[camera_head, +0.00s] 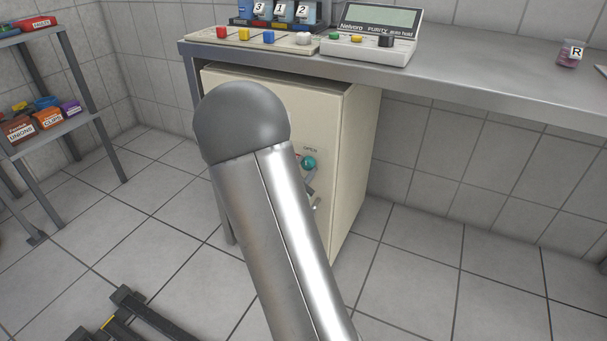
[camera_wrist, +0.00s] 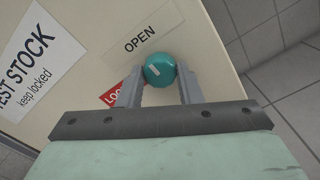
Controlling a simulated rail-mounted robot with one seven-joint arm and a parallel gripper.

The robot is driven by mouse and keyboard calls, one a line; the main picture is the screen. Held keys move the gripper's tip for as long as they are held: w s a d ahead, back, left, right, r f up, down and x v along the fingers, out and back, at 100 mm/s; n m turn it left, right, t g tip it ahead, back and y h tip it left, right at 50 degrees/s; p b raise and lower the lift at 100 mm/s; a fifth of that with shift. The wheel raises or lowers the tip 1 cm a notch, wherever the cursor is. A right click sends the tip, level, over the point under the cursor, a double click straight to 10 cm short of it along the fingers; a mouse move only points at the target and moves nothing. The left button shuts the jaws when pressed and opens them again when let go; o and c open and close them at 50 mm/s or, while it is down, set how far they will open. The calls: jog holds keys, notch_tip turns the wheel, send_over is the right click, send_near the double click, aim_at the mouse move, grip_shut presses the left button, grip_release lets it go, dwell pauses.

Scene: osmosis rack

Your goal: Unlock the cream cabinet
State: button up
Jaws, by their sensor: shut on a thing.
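The cream cabinet (camera_head: 350,150) stands under the steel bench, its front largely hidden behind my arm in the head view. In the wrist view the cabinet (camera_wrist: 90,75) fills the upper left. A round teal knob (camera_wrist: 159,70) with a pale mark sits on its front, below an "OPEN" label (camera_wrist: 140,40) and beside a red label (camera_wrist: 112,94) that is partly covered and starts "LOC". My gripper (camera_wrist: 160,76) has its two fingers on either side of the knob, shut on it. The knob (camera_head: 308,163) also shows in the head view, next to my arm.
The bench (camera_head: 470,85) carries a purity meter (camera_head: 370,35), coloured buttons and numbered blue holders. A shelf with labelled bins (camera_head: 50,118) is at the left. A dark metal frame lies on the floor at lower left.

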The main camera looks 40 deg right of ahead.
jog(key=shift+m, duration=0.4)
jog(key=o, duration=1)
jog(key=p+v, duration=0.4)
jog(key=v, duration=1.3)
jog(key=shift+s+a, duration=0.15)
jog(key=shift+a, duration=0.05)
